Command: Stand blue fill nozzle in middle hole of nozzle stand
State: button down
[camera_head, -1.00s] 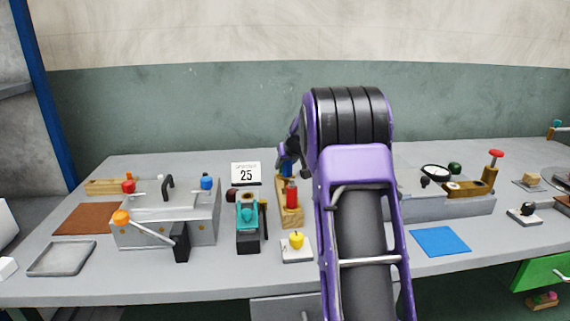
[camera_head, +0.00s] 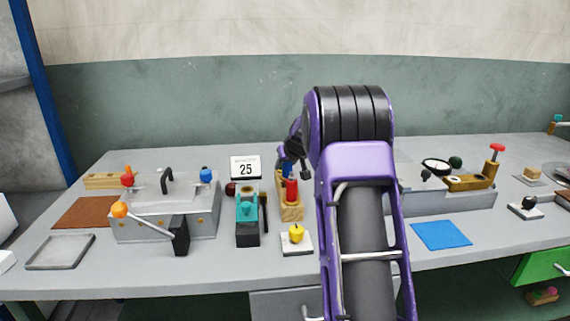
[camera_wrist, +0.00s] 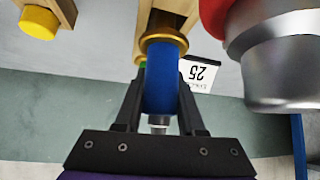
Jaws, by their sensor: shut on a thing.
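My gripper (camera_wrist: 160,100) is shut on the blue fill nozzle (camera_wrist: 162,75), with one black finger on each side of it. The nozzle's brass collar (camera_wrist: 165,42) meets or is very close to a wooden part of the nozzle stand in the wrist view. I cannot tell whether its end is inside a hole. In the head view, the blue nozzle (camera_head: 286,168) is behind the red nozzle (camera_head: 291,190), over the wooden nozzle stand (camera_head: 291,212). The red nozzle stands at the stand's near end. My arm hides part of this area, and the middle hole is not visible.
A yellow-knobbed piece (camera_head: 296,234) sits in front of the stand. A teal device (camera_head: 247,212) and a calendar card (camera_head: 245,167) are to its left. A blue mat (camera_head: 441,235) lies right of my arm.

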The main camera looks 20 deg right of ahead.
jog(key=shift+f, duration=1.05)
jog(key=shift+c, duration=2.1)
grip_release()
jog(key=v, duration=1.7)
jog(key=shift+r+p, duration=0.15)
jog(key=shift+p, duration=0.15)
jog(key=shift+s, duration=0.1)
